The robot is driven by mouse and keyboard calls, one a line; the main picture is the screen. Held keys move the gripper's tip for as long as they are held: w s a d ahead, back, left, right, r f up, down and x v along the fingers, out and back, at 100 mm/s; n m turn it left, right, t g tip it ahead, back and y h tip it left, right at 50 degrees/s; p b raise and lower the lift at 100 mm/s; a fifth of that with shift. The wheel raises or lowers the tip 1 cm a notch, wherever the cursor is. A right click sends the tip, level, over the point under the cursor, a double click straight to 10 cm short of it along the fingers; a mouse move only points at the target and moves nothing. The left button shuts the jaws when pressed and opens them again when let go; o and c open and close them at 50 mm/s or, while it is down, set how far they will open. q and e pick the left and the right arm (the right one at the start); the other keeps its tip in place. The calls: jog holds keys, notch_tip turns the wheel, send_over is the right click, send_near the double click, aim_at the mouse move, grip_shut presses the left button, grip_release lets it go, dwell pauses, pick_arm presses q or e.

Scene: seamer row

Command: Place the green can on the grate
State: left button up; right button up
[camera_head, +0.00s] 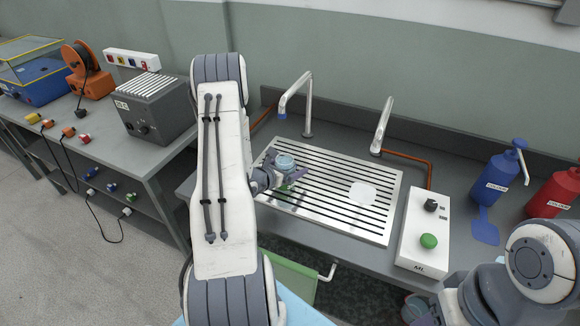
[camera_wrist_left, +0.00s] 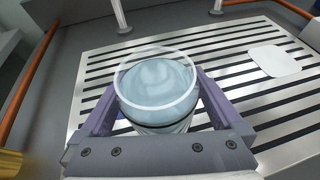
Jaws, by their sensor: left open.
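A can (camera_head: 285,161) with a pale blue top is at the left end of the slotted metal grate (camera_head: 387,233). A little green shows low beside it in the head view. In the left wrist view the can (camera_wrist_left: 157,85) has a clear round rim and stands between the fingers; no green shows there. My left gripper (camera_head: 284,180) is open, its purple fingers on either side of the can. I cannot tell if they touch it. The can's base is hidden, but it appears to be on the grate. My right gripper is out of view.
Two taps (camera_head: 308,105) (camera_head: 382,128) stand behind the grate. A white patch (camera_head: 362,194) lies on its right half. A control box with a green button (camera_head: 429,241) is to the right, then blue (camera_head: 497,178) and red (camera_head: 556,193) bottles. The grate's middle is clear.

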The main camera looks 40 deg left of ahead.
pick_arm(q)
jog(key=b+v, duration=0.2)
jog(key=v, duration=1)
jog(key=shift+b, duration=0.3)
jog(key=shift+s, duration=0.1)
